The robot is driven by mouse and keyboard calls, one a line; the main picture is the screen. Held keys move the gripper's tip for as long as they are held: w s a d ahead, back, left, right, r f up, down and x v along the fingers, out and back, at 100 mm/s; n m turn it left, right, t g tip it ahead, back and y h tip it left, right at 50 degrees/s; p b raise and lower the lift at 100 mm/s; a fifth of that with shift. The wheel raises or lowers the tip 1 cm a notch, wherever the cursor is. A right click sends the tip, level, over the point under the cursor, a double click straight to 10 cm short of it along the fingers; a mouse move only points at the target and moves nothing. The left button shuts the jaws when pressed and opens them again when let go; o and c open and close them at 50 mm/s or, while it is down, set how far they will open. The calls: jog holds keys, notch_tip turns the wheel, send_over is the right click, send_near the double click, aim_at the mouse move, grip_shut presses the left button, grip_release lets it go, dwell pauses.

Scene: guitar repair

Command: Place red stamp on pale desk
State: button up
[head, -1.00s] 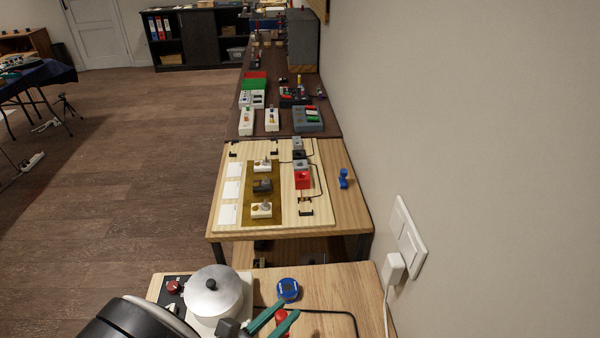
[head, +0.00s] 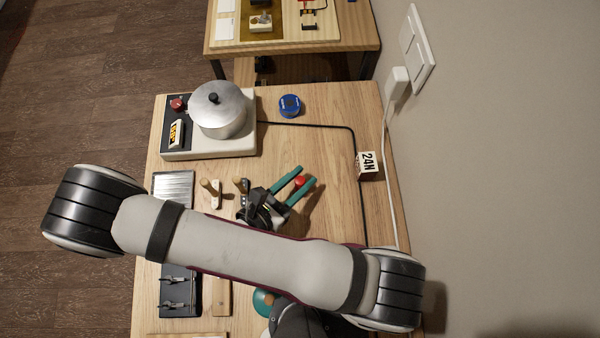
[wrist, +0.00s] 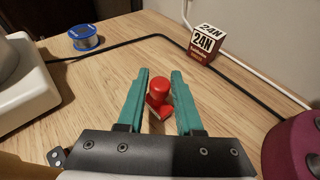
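The red stamp (wrist: 158,99), with a round knob and a small base, sits between the teal fingers of my gripper (wrist: 159,80) in the wrist view. Both fingers appear to touch the knob. In the head view the stamp (head: 300,181) shows between the gripper's fingertips (head: 306,176), over the pale wooden desk (head: 325,150). It seems low over the desk; whether its base touches the wood I cannot tell. The fingers hide part of it.
A 24N cube (head: 366,163) stands to the right beside a black cable. A solder spool (head: 289,105) and a hotplate with a metal pot (head: 217,110) are behind. Wooden-handled tools (head: 211,190) stand left of my gripper. Bare wood lies between gripper and cube.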

jog(key=shift+o, duration=1.4)
jog(key=v, duration=1.2)
jog(key=shift+s, duration=0.1)
jog(key=shift+d+r+m, duration=0.15)
jog(key=shift+r+m, duration=0.1)
jog(key=shift+m, duration=0.15)
jog(key=d+r+m+g+y, duration=0.5)
jog(key=d+r+m, duration=0.1)
jog(key=m, duration=0.9)
jog(key=s+d+r+m+g+y, duration=0.1)
jog(key=d+r+m+g+y, duration=0.4)
jog(key=m, duration=1)
notch_tip(320, 180, up, 3)
jog(key=shift+d+r+g+y, duration=0.2)
jog(key=shift+d+g+y, duration=0.25)
jog(key=shift+d, duration=0.25)
jog(key=shift+o, duration=0.4)
jog(key=shift+r+m+t+y, duration=0.25)
jog(key=shift+m+t+y, duration=0.15)
jog(key=shift+m, duration=0.5)
